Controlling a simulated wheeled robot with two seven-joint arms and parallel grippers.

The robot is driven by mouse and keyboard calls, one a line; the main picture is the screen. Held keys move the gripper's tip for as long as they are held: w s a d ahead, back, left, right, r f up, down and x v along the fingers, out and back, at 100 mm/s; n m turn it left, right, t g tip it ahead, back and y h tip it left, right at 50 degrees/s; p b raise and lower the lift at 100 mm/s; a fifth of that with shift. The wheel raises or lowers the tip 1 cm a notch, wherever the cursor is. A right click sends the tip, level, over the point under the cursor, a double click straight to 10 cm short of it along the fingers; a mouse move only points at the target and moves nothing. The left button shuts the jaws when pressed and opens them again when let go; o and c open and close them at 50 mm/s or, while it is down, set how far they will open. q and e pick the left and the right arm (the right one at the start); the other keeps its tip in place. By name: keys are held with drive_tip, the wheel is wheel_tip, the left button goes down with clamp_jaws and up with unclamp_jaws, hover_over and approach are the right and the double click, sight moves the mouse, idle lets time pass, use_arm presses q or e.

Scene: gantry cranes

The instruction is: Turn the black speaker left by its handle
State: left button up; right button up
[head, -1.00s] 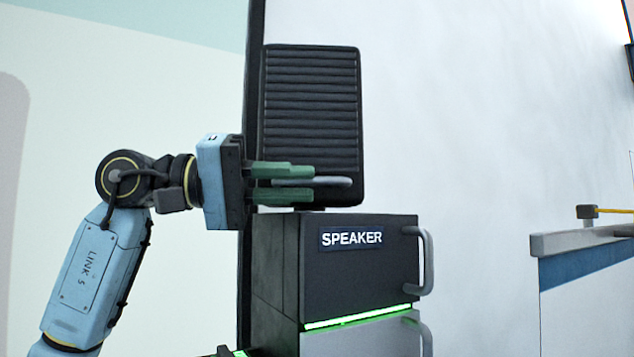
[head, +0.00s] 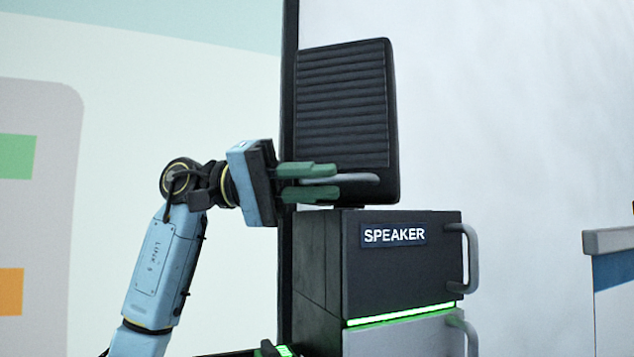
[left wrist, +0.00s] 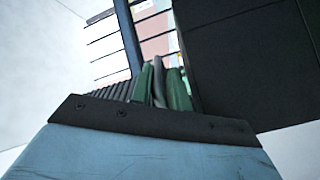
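The black speaker (head: 342,105) is a tall ribbed panel standing on top of a dark cabinet labelled SPEAKER in the head view. Its face is turned a little to the left, and its right side edge shows. A grey bar handle (head: 352,180) runs across the lower front of the speaker. My left gripper (head: 338,181) has its green fingers above and below the handle, shut on it. In the left wrist view the green fingers (left wrist: 163,88) have the grey handle (left wrist: 158,82) between them. My right gripper is not in view.
The cabinet (head: 400,275) under the speaker has a grey pull handle (head: 470,258) on its right and a green light strip. A large screen (head: 190,70) stands behind at left. A grey-topped counter (head: 610,240) is at the right edge. The space between cabinet and counter looks clear.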

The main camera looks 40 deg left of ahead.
use_arm(q)
drive_tip(key=o, duration=0.3)
drive_tip(key=shift+s+a+r, duration=0.1)
drive_tip(key=shift+s+r, duration=0.05)
drive_tip(key=shift+r, duration=0.3)
drive_tip(key=shift+f, duration=0.1)
drive_tip(key=shift+f, duration=0.1)
